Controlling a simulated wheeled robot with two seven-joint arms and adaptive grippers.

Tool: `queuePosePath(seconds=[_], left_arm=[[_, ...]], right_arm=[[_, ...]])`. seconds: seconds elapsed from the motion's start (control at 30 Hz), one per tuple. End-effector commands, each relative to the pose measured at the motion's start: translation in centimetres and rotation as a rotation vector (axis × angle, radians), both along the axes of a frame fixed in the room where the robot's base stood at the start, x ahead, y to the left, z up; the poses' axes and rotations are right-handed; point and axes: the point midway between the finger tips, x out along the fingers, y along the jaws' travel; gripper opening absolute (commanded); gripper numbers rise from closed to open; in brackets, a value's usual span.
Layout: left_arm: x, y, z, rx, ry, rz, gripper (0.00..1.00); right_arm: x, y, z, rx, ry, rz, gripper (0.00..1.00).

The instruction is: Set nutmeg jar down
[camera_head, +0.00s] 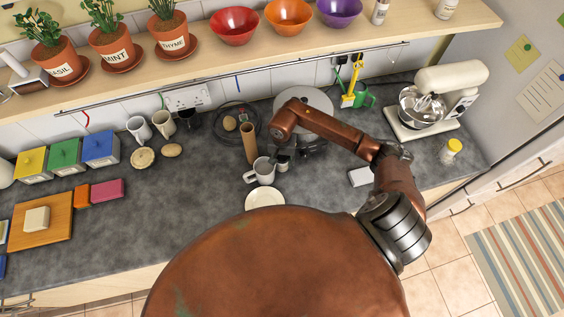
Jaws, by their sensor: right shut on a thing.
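My right gripper (289,154) is over the counter near its middle, just behind and right of a white mug. It is shut on a small pale thing (282,164) that is mostly hidden by the fingers and the mug. I take it as the nutmeg jar, but no label can be read. I cannot tell whether it touches the counter. My left gripper is not in view.
A yellow-lidded jar (451,152) and a stand mixer (432,105) stand right. The grey counter (200,200) is clear left of the plate.

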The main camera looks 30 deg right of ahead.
Motion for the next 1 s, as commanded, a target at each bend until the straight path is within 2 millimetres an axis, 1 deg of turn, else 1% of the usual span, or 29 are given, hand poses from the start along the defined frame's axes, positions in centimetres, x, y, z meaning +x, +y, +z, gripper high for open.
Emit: queuePosePath(seconds=[0.03,0.2,0.3,0.57,0.67,0.77,1.0], left_arm=[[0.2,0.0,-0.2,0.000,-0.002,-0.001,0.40],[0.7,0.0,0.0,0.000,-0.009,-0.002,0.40],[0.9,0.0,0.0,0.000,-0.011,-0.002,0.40],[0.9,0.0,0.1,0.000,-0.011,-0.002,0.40],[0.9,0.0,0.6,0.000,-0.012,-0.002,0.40],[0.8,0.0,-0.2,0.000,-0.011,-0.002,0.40],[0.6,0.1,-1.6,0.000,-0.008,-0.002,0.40]], right_arm=[[0.0,0.0,-0.2,0.000,0.000,0.000,0.39],[0.0,0.0,-0.1,0.000,0.000,0.000,0.51],[0.0,0.0,-0.1,0.000,0.000,0.000,0.56],[0.0,0.0,0.0,0.000,0.000,0.000,0.56],[0.0,0.0,0.4,0.001,0.001,-0.001,0.56],[0.2,-0.1,1.7,-0.002,-0.006,0.001,0.56],[0.2,-0.1,6.7,-0.004,-0.006,0.001,0.56]])
